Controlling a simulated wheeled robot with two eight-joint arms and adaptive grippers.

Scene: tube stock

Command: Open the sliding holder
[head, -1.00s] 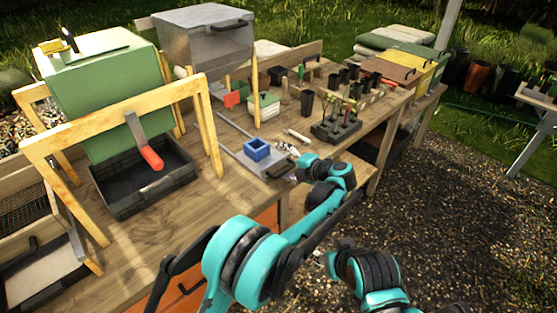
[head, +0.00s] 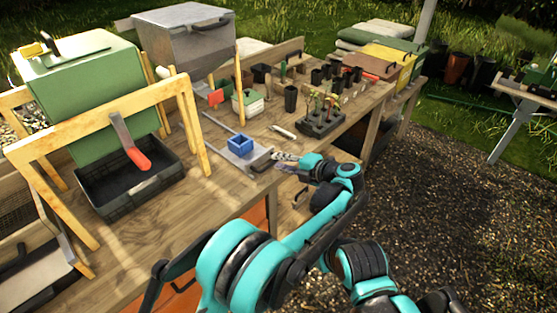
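The sliding holder is a flat grey plate (head: 250,159) between two thin rails on the wooden bench, with a blue square socket (head: 240,144) on it. A dark handle (head: 262,164) is at its front end, near the bench edge. My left gripper (head: 278,161) is just right of this handle, its small metal fingers pointing at it. The fingers look parted, with nothing visible between them. Whether they touch the handle is too small to tell. My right arm shows only in part at the lower right, and its gripper is not seen.
A green box (head: 85,85) on a wooden frame stands left, above a black tray (head: 130,180) and a red-handled lever (head: 138,158). A white cylinder (head: 284,132) lies behind the holder. A seedling tray (head: 322,124) and several black pots stand farther back. Gravel lies open at right.

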